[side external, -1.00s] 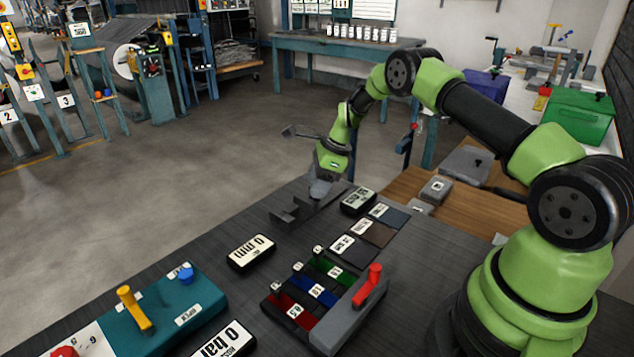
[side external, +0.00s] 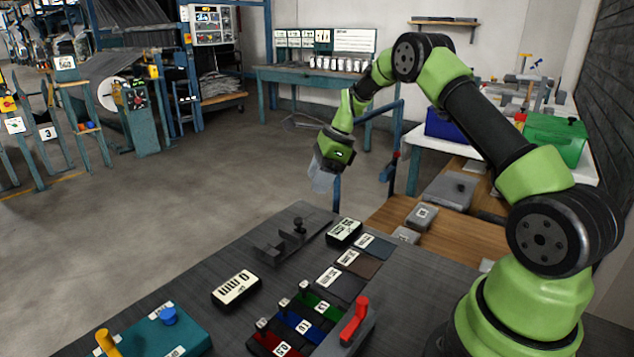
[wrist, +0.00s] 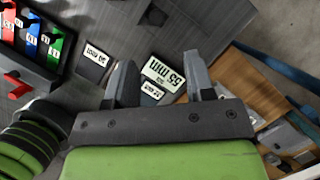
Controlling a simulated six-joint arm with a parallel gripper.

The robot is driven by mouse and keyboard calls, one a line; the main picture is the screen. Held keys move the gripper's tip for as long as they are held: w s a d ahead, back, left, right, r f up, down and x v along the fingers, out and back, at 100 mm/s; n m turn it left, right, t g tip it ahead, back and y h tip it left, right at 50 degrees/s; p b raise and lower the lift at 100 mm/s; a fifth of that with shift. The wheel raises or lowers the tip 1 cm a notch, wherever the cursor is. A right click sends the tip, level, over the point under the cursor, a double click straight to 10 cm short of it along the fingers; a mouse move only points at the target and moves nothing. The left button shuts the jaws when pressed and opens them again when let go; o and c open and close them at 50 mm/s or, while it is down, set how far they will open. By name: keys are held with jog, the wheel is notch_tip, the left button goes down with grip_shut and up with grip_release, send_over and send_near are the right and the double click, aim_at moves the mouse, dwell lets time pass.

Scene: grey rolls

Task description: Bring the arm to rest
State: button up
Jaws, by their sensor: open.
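My green arm reaches up from its base at the right in the side view. My gripper (side external: 322,182) hangs above the far edge of the dark table (side external: 190,268), apart from everything on it. In the wrist view my gripper (wrist: 160,82) shows its two grey fingers spread wide with nothing between them. Behind the gap lies a black block with a "55 mm" display (wrist: 162,74), well below the fingers.
A dark fixture with a knob (side external: 290,238) stands near the table's far edge. A "0 mm" display (side external: 236,288), a rack with red, blue and green slots (side external: 300,322), a red lever (side external: 354,320) and a teal control box (side external: 180,335) are nearer. Air around my gripper is clear.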

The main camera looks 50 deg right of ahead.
jog(key=s+a+r+n+t+h, duration=0.1)
jog(key=s+a+r+n, duration=0.35)
jog(key=r, duration=0.35)
jog(key=s+a+r+n, duration=0.3)
jog(key=a+r+n, duration=0.3)
jog(key=r, duration=0.2)
jog(key=s+a+r+n+t, duration=0.1)
jog(key=s+a+n, duration=0.2)
jog(key=s+n, duration=0.3)
jog(key=s+a+r+n+t, duration=0.1)
jog(key=s+a+n, duration=0.3)
jog(key=s, duration=0.8)
jog(key=shift+a+r+n+t, duration=0.3)
jog(key=shift+n+t, duration=0.2)
jog(key=shift+n, duration=0.75)
